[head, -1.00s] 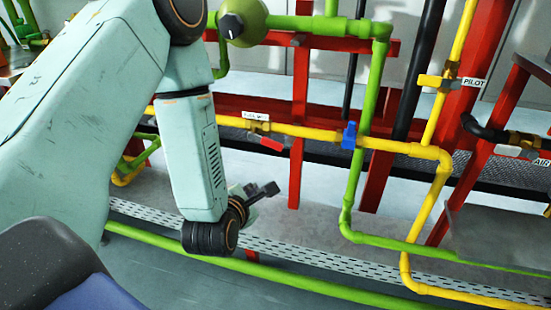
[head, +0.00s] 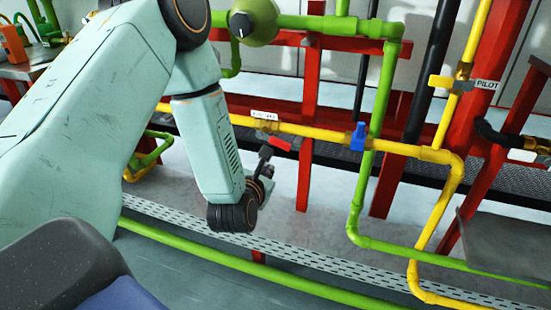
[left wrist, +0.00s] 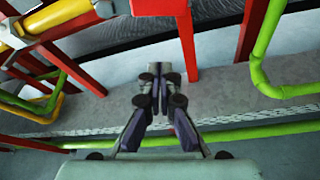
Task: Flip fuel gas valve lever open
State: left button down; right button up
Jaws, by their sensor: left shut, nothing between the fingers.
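The fuel gas valve (head: 262,135) sits on the yellow pipe below a white label (head: 264,115) that is too blurred to read fully. Its red lever (head: 281,144) slants down to the right from the valve, under the pipe. In the left wrist view the red lever (left wrist: 160,6) is cut by the top edge. My left gripper (head: 265,153) is shut and empty, its tips pointing up, close below and left of the lever; I cannot tell if they touch. The closed fingers also show in the left wrist view (left wrist: 159,72). My right gripper is not in view.
A red post (head: 305,180) stands just right of the gripper. A green pipe (head: 362,195) drops farther right. A low green pipe (head: 185,245) runs below.

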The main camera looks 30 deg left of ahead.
aim_at(273, 141)
pick_arm(q)
jog(key=w+r, duration=0.1)
jog(key=w, duration=0.1)
jog(key=w+r+b, duration=0.1)
jog(key=w, duration=0.1)
jog(key=shift+w+r+b, duration=0.15)
jog(key=shift+r+b, duration=0.05)
jog(key=shift+b, duration=0.1)
jog(key=shift+a, duration=0.15)
dwell(0.3)
